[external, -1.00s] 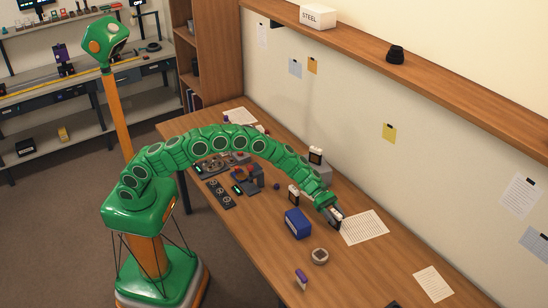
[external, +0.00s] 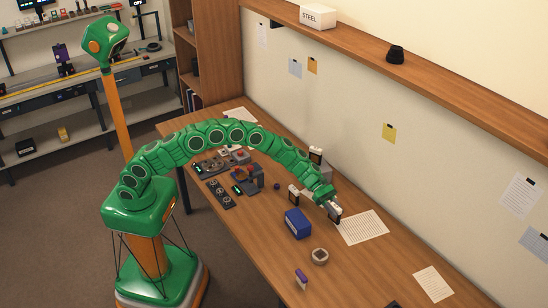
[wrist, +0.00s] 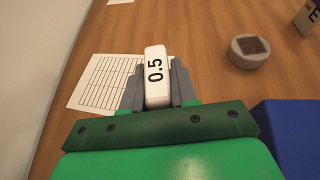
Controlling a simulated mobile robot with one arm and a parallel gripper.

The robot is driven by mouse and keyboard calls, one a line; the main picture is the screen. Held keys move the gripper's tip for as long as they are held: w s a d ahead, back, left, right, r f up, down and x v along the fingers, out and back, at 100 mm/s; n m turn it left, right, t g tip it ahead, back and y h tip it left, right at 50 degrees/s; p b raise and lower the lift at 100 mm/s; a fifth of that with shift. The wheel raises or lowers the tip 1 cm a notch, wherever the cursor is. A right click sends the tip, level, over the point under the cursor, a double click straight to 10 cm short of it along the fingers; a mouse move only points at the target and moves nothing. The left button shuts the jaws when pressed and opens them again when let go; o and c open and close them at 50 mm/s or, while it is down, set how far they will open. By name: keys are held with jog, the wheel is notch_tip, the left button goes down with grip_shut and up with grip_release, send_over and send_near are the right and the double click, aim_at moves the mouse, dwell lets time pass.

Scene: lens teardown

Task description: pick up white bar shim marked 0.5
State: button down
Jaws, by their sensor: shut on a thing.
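The white bar shim marked 0.5 (wrist: 156,76) is upright between the two grey fingers of my gripper (wrist: 158,92) in the wrist view, its number facing the camera. My gripper is shut on it. In the external view my gripper (external: 331,207) is over the wooden table beside a printed sheet, and the shim (external: 335,214) shows small and dark-edged at the fingertips. Whether the shim's lower end touches the table cannot be told.
A printed sheet (external: 362,227) lies just right of my gripper. A blue block (external: 298,223) stands close on the left. A round grey piece with a dark square top (external: 320,256) and a purple-and-white piece (external: 301,278) lie nearer the front. Open table (external: 375,270) lies to the right.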

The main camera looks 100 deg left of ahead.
jog(key=s+d+r, duration=0.1)
jog(key=s+r, duration=0.8)
jog(key=s, duration=0.4)
jog(key=shift+s+r, duration=0.15)
